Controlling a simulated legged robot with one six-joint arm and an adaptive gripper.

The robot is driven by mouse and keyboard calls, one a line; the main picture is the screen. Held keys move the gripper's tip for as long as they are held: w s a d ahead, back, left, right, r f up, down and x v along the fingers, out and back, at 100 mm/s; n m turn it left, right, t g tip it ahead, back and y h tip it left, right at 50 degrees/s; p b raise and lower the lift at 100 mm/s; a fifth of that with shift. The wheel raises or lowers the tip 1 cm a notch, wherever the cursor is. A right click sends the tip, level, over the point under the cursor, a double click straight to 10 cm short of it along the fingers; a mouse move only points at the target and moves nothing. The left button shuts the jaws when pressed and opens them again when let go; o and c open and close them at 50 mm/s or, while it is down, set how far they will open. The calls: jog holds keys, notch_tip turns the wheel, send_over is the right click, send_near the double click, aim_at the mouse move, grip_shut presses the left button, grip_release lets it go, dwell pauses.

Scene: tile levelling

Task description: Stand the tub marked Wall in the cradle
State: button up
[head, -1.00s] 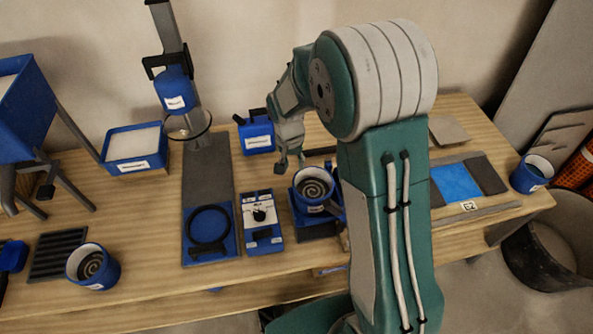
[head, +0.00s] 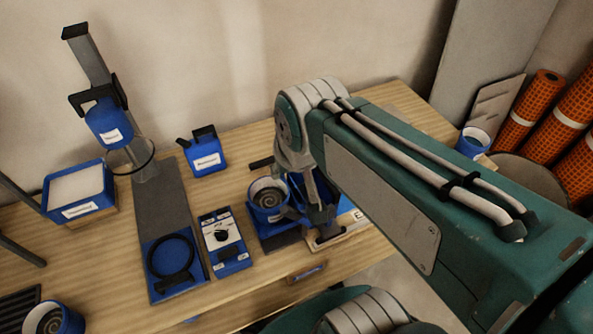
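Several blue tubs are in view, and I cannot read their labels, so I cannot tell which is marked Wall. One tub with a grey spiral inside (head: 268,196) stands at the middle of the bench. A similar spiral tub (head: 50,320) is cut off at the lower left. A third tub (head: 472,141) stands at the far right. A blue base with a black ring (head: 171,258) lies left of centre; I cannot tell whether it is the cradle. My gripper (head: 325,228) points down just right of the middle tub, low over the bench; its finger opening is unclear.
A blue box with dials (head: 222,240) lies between the ring base and the middle tub. A tall stand with a blue container (head: 108,122) and clear funnel rises at left. A blue can (head: 203,153) and a blue tray (head: 77,192) stand behind. Orange rolls (head: 528,100) stand at right.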

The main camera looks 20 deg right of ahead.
jog(key=shift+n+t, duration=0.4)
jog(key=s, duration=0.4)
jog(key=shift+d+r, duration=0.15)
jog(key=shift+r, duration=0.25)
